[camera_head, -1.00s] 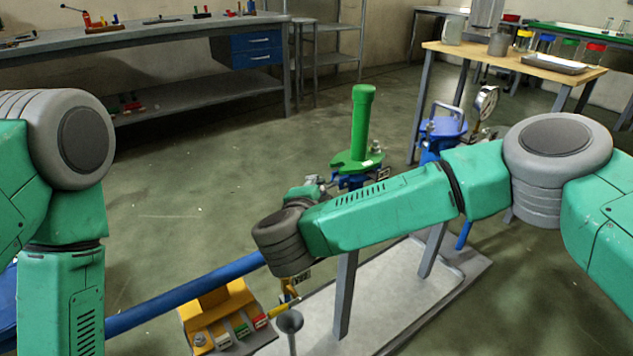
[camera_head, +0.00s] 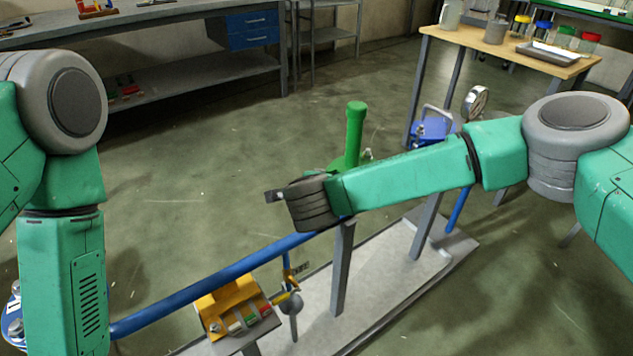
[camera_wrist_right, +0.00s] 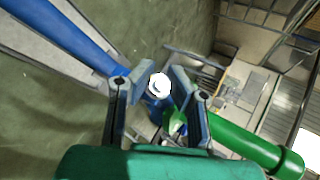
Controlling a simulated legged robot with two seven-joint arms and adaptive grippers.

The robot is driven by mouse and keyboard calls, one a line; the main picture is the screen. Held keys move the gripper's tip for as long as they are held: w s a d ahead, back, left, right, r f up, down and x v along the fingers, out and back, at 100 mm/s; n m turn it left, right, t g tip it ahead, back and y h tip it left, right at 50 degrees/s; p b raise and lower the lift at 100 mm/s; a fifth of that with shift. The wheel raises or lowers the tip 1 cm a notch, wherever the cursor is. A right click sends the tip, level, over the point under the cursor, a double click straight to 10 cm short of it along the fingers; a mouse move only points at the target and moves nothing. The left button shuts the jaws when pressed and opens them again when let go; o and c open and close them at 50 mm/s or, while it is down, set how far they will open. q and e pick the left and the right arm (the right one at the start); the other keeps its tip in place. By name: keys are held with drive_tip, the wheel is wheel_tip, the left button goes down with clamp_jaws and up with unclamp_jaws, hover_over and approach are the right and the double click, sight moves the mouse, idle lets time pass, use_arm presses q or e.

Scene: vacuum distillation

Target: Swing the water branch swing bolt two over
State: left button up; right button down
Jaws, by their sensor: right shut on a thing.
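My right gripper (camera_wrist_right: 158,82) shows in the right wrist view, its two fingers on either side of a small bright round piece (camera_wrist_right: 158,86), which looks like the end of the swing bolt. Blue metal lies just below that piece. In the head view my right wrist hides the gripper and the bolt. The blue water branch pipe (camera_head: 215,282) runs up to the right and passes behind that wrist. The green upright pipe (camera_head: 355,135) stands just beyond the wrist, and it also shows in the right wrist view (camera_wrist_right: 245,145). My left gripper is out of view below the left edge.
A yellow block with coloured tags (camera_head: 230,302) sits below the blue pipe. A grey-topped base plate (camera_head: 385,285) with upright posts lies on the floor. A blue vessel with a gauge (camera_head: 475,102) stands at the back right. Floor at the middle left is clear.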

drive_tip(key=shift+d+f, duration=0.2)
drive_tip(key=c, duration=1.7)
unclamp_jaws()
drive_tip(key=shift+o, duration=0.3)
drive_tip(key=shift+r, duration=0.1)
drive_tip(key=shift+a, duration=0.1)
